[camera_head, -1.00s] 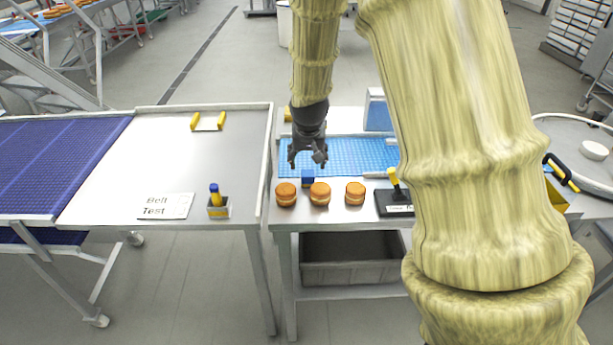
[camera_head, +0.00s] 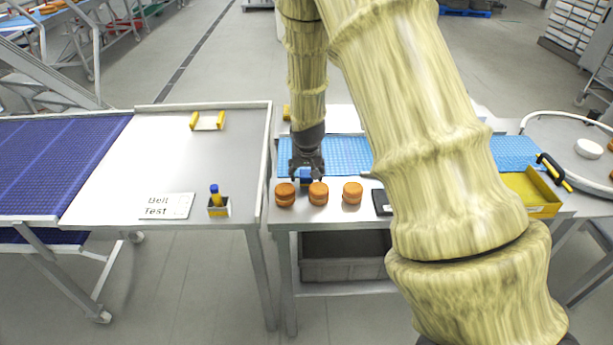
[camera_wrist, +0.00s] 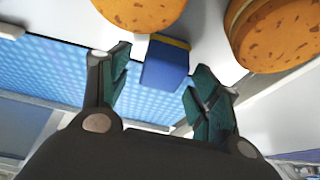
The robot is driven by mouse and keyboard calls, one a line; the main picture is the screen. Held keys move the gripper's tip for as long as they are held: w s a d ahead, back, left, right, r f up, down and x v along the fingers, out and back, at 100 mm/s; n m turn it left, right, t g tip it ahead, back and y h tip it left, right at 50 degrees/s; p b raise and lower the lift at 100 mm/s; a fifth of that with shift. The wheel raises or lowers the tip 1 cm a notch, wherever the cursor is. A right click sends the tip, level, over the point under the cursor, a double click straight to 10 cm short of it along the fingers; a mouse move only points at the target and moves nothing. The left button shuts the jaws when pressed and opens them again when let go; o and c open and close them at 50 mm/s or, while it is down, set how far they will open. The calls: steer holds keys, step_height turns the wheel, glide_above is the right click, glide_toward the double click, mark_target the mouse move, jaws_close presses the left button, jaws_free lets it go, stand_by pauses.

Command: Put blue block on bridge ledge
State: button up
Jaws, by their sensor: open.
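The blue block (camera_head: 306,178) stands on the right-hand table, just behind the orange-brown rounds. My gripper (camera_head: 306,170) is directly over it, pointing down, and partly hides it. In the wrist view the blue block (camera_wrist: 166,66) shows a yellow strip along one edge. It lies between and slightly beyond the open fingers of my gripper (camera_wrist: 158,82), with a gap visible on each side. No bridge ledge is clearly identifiable; a low piece with two yellow ends and a pale middle (camera_head: 207,122) sits at the back of the left table.
Three filled rounds (camera_head: 318,193) stand in a row along the front edge, very near my gripper. A blue mat (camera_head: 340,150) lies behind. A yellow tray (camera_head: 530,190) is at right. The left table holds a sign (camera_head: 167,206) and a blue-and-yellow item (camera_head: 217,203).

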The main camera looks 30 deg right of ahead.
steer(key=shift+w+d+f, duration=0.1)
steer(key=shift+w+f, duration=0.05)
steer(key=shift+f, duration=0.25)
steer(key=c, duration=1.2)
steer(key=shift+r, duration=0.1)
